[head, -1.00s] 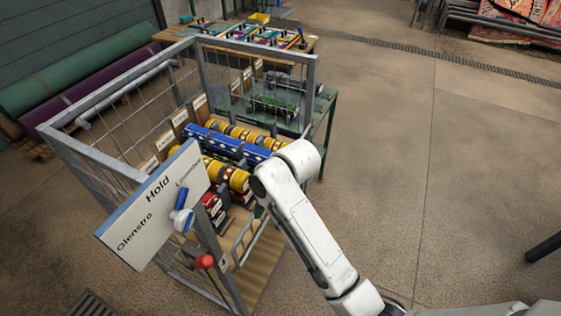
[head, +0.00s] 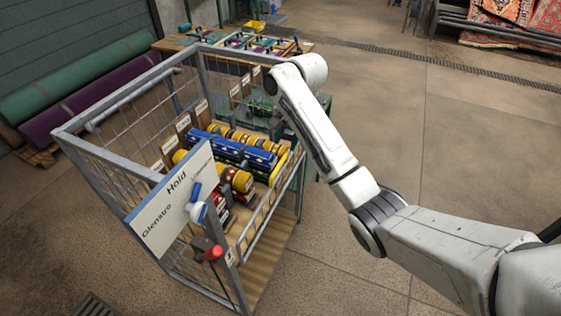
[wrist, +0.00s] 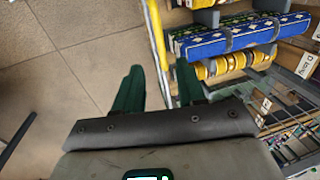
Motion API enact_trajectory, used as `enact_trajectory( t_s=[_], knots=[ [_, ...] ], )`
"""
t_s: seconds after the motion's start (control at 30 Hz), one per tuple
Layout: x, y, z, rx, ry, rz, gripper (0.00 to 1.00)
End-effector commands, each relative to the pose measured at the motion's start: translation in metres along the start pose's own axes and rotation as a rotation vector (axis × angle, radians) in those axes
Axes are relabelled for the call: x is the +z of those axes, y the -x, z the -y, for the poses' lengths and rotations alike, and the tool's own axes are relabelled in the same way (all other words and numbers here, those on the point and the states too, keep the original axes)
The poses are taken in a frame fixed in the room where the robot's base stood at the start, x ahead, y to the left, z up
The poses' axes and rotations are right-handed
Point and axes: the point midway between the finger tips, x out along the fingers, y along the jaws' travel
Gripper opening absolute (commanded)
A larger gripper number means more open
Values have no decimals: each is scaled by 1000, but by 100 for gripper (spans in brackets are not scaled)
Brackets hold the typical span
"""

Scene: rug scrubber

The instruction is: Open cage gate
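The grey wire-mesh cage (head: 109,166) stands left of my arm, with a white sign (head: 165,215) at its near corner. A low grey barred panel (head: 258,226), which looks like its gate, runs along the side facing me. A red knob (head: 212,253) and a blue-and-white knob (head: 196,209) are at the near corner. A yellow bar (head: 278,168) stands near the panel's far part; a yellow bar also shows in the wrist view (wrist: 156,38). My gripper (wrist: 159,66) is open, its dark green fingers apart. The yellow bar appears beyond the gap; contact is not visible. The arm hides the gripper in the head view.
Yellow and blue rollers (head: 228,150) lie inside the cage. The concrete floor (head: 450,130) right of the cage is clear.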

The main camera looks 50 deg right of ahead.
Motion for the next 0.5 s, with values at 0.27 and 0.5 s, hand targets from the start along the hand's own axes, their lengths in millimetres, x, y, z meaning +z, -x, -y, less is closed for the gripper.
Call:
enact_trajectory(
  t_s=[0.27, 0.5],
  knots=[
    [1, -49, -1, 3, 2, 2, 40],
    [1, -85, -1, 1, 3, 2, 40]
  ],
)
